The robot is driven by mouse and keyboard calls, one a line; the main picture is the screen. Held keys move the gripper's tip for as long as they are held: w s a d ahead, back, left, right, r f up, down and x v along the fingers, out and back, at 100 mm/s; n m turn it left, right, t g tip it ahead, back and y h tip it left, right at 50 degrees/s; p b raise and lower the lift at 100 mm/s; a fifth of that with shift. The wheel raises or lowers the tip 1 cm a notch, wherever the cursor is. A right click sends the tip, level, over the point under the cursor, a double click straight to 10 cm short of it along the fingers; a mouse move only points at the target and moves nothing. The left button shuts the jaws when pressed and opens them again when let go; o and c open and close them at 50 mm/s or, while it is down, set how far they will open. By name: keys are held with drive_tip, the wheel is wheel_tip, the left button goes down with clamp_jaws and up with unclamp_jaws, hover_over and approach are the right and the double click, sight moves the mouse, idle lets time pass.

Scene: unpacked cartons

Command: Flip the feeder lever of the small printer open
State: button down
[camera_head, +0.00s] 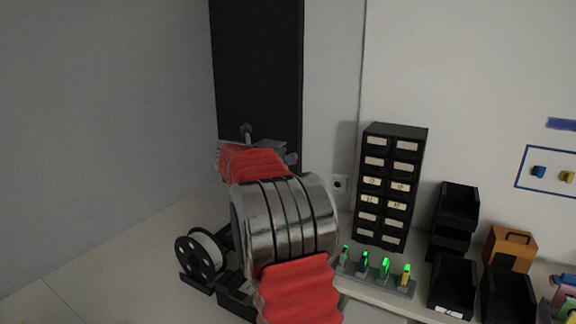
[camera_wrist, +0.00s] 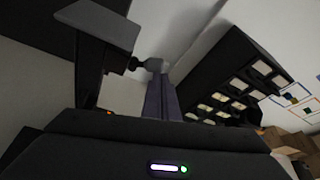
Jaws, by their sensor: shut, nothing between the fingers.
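The small printer shows in the wrist view as a dark upright with a flat grey top piece (camera_wrist: 103,24) at the upper left. A short lever with a rounded grey end (camera_wrist: 154,65) sticks out to the right from it. My gripper (camera_wrist: 161,82) is shut and empty, its purple-grey fingers pointing at the lever end. They overlap it in the picture; I cannot tell whether they touch. In the head view, the printer's dark base (camera_head: 236,303) shows at the lower left, and my red-sleeved arm hides much of the printer and gripper.
A white filament spool (camera_head: 201,255) stands left of my arm. To the right are a black drawer cabinet (camera_head: 388,185), a rack with green lights (camera_head: 375,277), black bins (camera_head: 455,285) and an orange case (camera_head: 509,247). A tall black panel (camera_head: 257,70) stands behind.

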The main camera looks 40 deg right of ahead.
drive_tip(key=s+a, duration=0.3)
drive_tip(key=a, duration=0.7)
drive_tip(key=shift+a+f, duration=0.2)
drive_tip(key=shift+a, duration=0.1)
idle(0.4)
